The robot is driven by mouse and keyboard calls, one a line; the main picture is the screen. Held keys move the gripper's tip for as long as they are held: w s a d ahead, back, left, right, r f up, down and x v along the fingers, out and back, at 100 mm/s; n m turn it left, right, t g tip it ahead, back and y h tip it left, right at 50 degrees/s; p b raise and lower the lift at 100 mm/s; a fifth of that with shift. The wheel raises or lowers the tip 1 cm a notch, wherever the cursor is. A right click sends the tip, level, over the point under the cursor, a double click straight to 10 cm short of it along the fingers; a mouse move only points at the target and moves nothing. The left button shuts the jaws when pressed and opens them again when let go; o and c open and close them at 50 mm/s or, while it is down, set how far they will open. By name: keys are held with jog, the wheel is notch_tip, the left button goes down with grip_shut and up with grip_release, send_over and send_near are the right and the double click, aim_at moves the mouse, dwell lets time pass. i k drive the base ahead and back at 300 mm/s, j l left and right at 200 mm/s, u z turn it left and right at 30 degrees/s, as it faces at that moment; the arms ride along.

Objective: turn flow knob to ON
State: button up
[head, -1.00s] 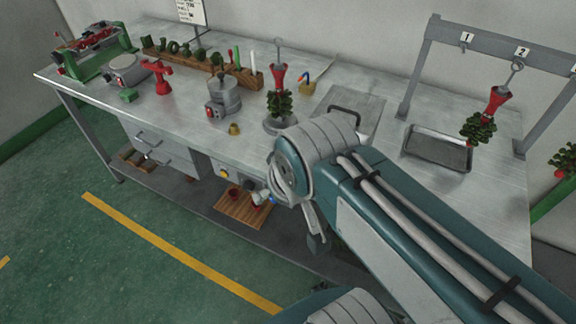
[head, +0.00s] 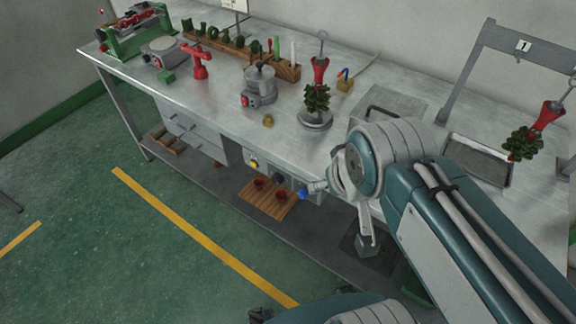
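A control panel (head: 262,174) sits under the table's front edge. It has a yellow control (head: 253,163) and a dark control (head: 278,178). A small blue part (head: 303,194) shows at the panel's right end. I cannot tell which of these is the flow knob, and no ON mark is readable. My arm's big joint covers the space right of the blue part. A pale tip on my arm ends close to the blue part; I cannot tell if they touch.
On the table (head: 215,103) stand a red tool (head: 199,62), a metal pot (head: 261,88), and a red-topped green wax tree (head: 318,96) on a round base. A wooden board (head: 268,203) with red cups lies on the lower shelf. The green floor in front is clear.

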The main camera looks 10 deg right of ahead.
aim_at(304, 193)
jog(key=k+l+u, duration=0.4)
jog(key=k+l, duration=0.2)
jog(key=k, duration=0.2)
